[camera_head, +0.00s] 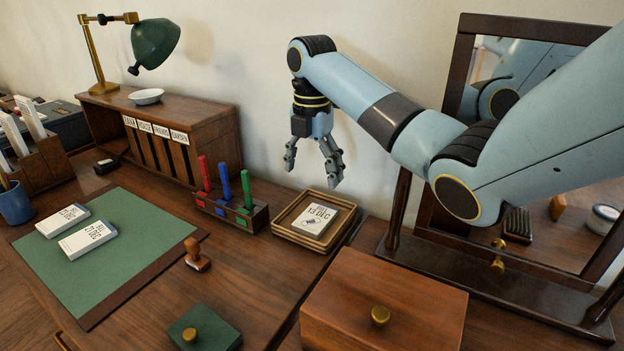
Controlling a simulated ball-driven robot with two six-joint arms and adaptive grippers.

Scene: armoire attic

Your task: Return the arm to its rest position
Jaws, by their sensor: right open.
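My right arm comes in from the right, bent high over the desk. Its gripper (315,168) hangs downward, open and empty, with its fingers spread. It is above the small wooden tray (283,231) and apart from it. A white card marked 13 DEC (316,219) lies in that tray. My left gripper does not show in this view.
A mirror (540,95) in a dark frame stands behind my right arm. A wooden box (385,290) with a brass knob is at the front. A pen rack (231,207), a pigeonhole organizer (215,125) and a lamp (154,43) stand left. Two packets lie on a green mat (120,235).

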